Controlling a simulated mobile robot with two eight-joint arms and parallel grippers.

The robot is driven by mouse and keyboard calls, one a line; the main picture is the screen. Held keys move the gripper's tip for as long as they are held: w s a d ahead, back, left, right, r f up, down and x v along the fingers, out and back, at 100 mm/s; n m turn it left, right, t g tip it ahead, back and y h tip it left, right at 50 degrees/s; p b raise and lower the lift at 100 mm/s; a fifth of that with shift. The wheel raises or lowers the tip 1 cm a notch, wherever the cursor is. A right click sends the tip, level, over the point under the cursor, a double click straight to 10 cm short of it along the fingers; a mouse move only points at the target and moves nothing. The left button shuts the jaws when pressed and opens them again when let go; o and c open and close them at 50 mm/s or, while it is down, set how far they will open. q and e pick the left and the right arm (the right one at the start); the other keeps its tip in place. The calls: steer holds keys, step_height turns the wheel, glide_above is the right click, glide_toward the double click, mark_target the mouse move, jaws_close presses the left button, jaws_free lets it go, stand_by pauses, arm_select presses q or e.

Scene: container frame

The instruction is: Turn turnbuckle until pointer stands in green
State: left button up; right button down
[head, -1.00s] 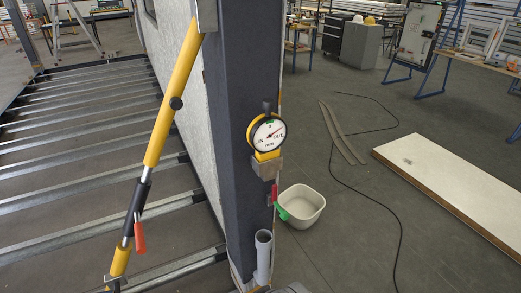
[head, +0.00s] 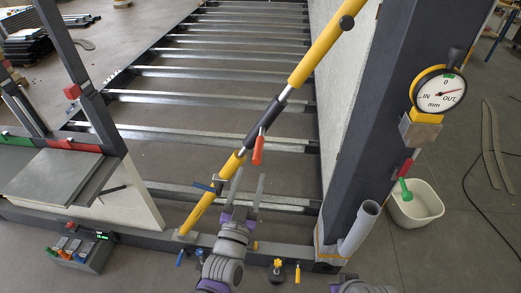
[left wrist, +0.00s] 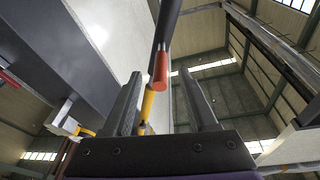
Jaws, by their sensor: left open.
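The yellow brace (head: 317,55) slants down to the sill, with the dark turnbuckle sleeve (head: 264,122) in its lower half. A red-orange handle (head: 258,150) hangs from the sleeve. My left gripper (head: 248,181) is open and empty just below the handle, fingers pointing up. In the left wrist view the handle (left wrist: 160,70) shows beyond and between the open fingers (left wrist: 162,95), apart from them. The round gauge (head: 439,92) is on the dark post. Its red pointer points right toward OUT, away from the green mark (head: 449,75) at the top.
The dark corner post (head: 375,130) stands right of the brace. A grey pipe (head: 360,227) and a white bin (head: 416,206) are near its foot. Small colored clamps (head: 277,270) sit along the sill. Metal floor joists (head: 222,108) lie behind the brace.

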mark_target(260, 144)
arm_select(q)
steer(key=shift+t, duration=0.9)
steer(key=x, duration=0.3)
steer(key=p+x, duration=0.1)
steer(key=x, duration=0.3)
steer(key=r+x, duration=0.1)
steer(key=x, duration=0.2)
steer(key=shift+d, duration=0.4)
jaws_close()
